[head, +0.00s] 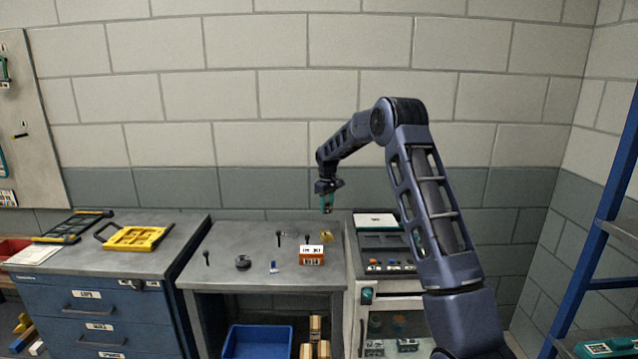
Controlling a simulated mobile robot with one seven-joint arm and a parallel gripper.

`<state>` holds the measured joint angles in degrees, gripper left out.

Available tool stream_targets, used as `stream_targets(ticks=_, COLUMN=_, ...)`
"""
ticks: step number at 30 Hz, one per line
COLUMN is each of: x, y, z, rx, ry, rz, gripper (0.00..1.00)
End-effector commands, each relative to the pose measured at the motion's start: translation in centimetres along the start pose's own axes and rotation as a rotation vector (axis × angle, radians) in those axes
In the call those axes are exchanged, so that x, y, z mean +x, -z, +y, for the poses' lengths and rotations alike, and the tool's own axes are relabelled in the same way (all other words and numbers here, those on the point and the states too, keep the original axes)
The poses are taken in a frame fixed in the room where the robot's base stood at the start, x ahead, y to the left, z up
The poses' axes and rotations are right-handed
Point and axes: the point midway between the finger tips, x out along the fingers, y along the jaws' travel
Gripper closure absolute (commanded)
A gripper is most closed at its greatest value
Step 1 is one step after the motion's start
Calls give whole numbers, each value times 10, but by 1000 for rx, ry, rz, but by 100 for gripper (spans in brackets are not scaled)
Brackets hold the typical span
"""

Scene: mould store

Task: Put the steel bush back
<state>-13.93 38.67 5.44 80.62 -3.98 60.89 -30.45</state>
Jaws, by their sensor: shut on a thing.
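I cannot tell for sure which thing is the steel bush. A dark round piece (243,262) lies on the bench at the left of the middle.
The bench also bears an orange and white box (312,256), a yellow piece (327,237), a small blue and white thing (274,267) and several dark upright pins (279,237). A blue drawer cabinet (95,302) stands left, and a grey unit (382,240) right.

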Motion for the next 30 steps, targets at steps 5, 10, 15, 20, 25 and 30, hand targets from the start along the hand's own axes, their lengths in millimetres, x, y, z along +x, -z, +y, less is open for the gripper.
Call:
stream_targets(ticks=5, x=16, y=-75, z=45, rx=185, ry=0, rz=-1, gripper=83)
stream_targets(ticks=10, x=31, y=-147, z=75, rx=357, ry=1, rz=-1, gripper=83)
stream_targets(ticks=15, x=43, y=-203, z=91, rx=492, ry=1, rz=0, gripper=83)
stream_targets(ticks=20, x=49, y=-232, z=97, rx=562, ry=1, rz=1, gripper=83)
stream_targets(ticks=25, x=51, y=-241, z=98, rx=629, ry=1, rz=1, gripper=83)
stream_targets(ticks=30, x=51, y=-240, z=98, rx=792, ry=1, rz=1, gripper=83)
